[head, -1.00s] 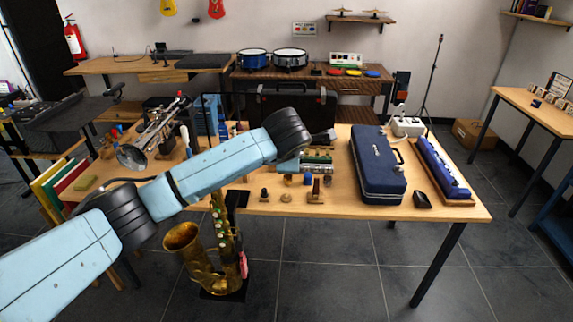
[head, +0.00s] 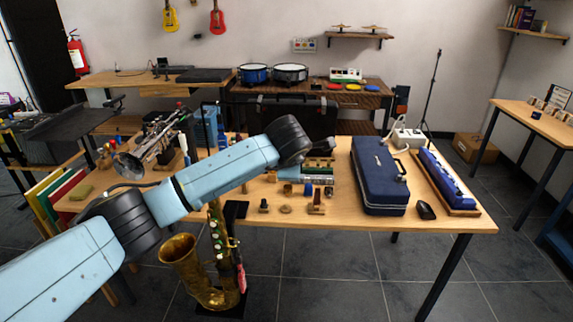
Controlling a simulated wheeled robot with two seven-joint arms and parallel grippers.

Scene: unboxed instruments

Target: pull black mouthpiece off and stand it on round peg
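A brass saxophone (head: 190,262) stands upright on a dark base on the floor at the table's front edge. My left arm crosses in front of its upper part, so its neck and any black mouthpiece there are hidden. My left gripper (head: 322,153) is mostly hidden behind its dark wrist, above the middle of the table; its fingers are not clear. Several small pieces stand near the front edge: a small dark piece (head: 263,205), a low round wooden piece (head: 286,209) and a reddish-brown piece (head: 316,205). I cannot tell which is the round peg. My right gripper is out of view.
The wooden table (head: 452,222) also holds a blue case (head: 379,178), a long blue case in a wooden tray (head: 446,182), a black mouse-like object (head: 425,210) and a silver trumpet (head: 160,145) at the left.

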